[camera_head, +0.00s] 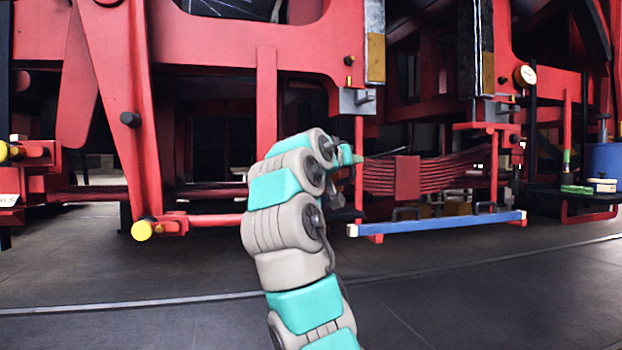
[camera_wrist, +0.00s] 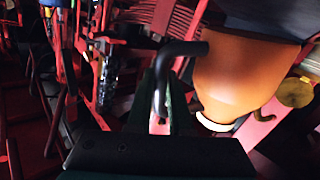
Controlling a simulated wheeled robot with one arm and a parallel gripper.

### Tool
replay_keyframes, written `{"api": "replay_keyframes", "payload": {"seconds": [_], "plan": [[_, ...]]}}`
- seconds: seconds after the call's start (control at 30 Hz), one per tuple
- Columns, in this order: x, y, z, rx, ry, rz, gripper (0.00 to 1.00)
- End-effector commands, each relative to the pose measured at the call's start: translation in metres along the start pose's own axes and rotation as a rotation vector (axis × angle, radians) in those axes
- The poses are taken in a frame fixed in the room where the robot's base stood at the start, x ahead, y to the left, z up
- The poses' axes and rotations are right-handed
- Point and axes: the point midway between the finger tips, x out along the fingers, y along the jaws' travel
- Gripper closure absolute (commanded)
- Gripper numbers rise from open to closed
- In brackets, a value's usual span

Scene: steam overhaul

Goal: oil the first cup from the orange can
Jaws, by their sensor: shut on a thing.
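The orange can (camera_wrist: 240,75) fills the right of the wrist view, close to the camera, with a dark top and a pale rim at its lower end. A black bent handle (camera_wrist: 183,48) runs from the can to my gripper (camera_wrist: 160,118). My gripper is shut on this handle. In the head view my arm reaches up toward the red frame, and its wrist end hides the gripper and can. I cannot pick out the first cup for sure. A round brass-coloured piece (camera_wrist: 296,92) is right of the can in the wrist view.
Red engine framework surrounds the arm's end, with a red leaf spring (camera_head: 420,175) to its right. A blue bar (camera_head: 440,223) crosses low in front. Yellow-ended fittings (camera_head: 142,230) are at left. A dark shelf (camera_head: 575,194) stands right. The front floor is clear.

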Motion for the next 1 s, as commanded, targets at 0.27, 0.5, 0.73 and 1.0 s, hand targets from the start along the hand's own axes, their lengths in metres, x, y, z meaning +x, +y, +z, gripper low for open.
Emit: {"api": "replay_keyframes", "payload": {"seconds": [0.27,0.5,0.73,1.0], "plan": [[-0.004,-0.0007,0.0058,-0.075,-0.014,0.002,1.0],[-0.0051,-0.0011,0.0056,-0.102,-0.021,0.0,1.0],[-0.0051,-0.0009,0.0054,-0.101,-0.021,0.0,1.0],[-0.0051,-0.0008,0.0054,-0.101,-0.021,0.0,1.0]]}}
